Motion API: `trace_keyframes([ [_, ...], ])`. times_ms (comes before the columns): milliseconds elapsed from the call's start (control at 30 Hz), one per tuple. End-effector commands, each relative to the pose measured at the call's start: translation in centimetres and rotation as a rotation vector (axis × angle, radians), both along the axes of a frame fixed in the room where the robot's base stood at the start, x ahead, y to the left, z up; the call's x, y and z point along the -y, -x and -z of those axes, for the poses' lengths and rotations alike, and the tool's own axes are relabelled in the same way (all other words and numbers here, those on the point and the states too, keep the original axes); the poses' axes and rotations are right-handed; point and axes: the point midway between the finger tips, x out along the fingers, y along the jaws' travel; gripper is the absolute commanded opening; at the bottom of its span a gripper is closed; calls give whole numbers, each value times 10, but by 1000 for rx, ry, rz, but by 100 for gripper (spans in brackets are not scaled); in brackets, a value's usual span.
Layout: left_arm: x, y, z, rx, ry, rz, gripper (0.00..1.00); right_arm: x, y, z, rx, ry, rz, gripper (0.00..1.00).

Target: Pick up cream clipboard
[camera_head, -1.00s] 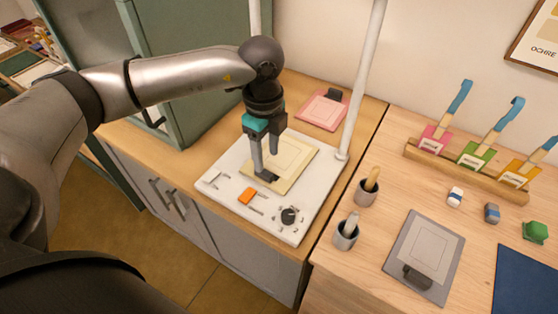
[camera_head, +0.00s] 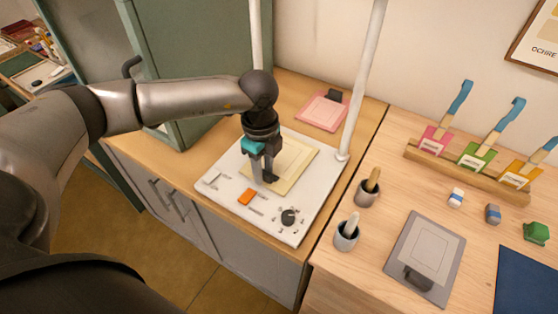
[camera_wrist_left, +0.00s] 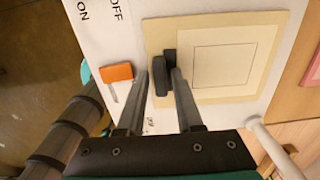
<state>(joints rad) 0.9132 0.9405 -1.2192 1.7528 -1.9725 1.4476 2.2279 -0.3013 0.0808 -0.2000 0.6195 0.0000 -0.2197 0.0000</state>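The cream clipboard (camera_head: 293,166) lies flat on a white panel (camera_head: 231,167), with its dark clip at the end towards the panel's switches. In the left wrist view the cream clipboard (camera_wrist_left: 266,30) shows its pale sheet and the dark clip (camera_wrist_left: 170,52). My left gripper (camera_head: 266,181) points down at the clip. In the left wrist view its fingers (camera_wrist_left: 161,78) are apart, one on each side of the clip; I cannot tell whether they touch it. My right gripper is not in view.
The panel carries an orange switch (camera_head: 246,197) and a dark knob (camera_head: 289,216). A white post (camera_head: 362,80) rises at its right edge. A pink clipboard (camera_head: 322,111) lies behind, a grey one (camera_head: 424,255) right. Two cups (camera_head: 366,195) (camera_head: 346,238) stand between.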

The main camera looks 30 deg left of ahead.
Motion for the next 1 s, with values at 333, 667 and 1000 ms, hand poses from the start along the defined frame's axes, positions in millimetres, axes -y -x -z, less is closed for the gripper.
trace_keyframes([
  [333, 0, 0, 0, 0, 0, 0, 0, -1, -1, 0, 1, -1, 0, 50],
  [667, 0, 0, 0, 0, 0, 0, 0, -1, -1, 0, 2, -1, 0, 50],
  [1000, 0, -1, -4, 2, 0, -1, 0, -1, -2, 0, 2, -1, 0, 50],
])
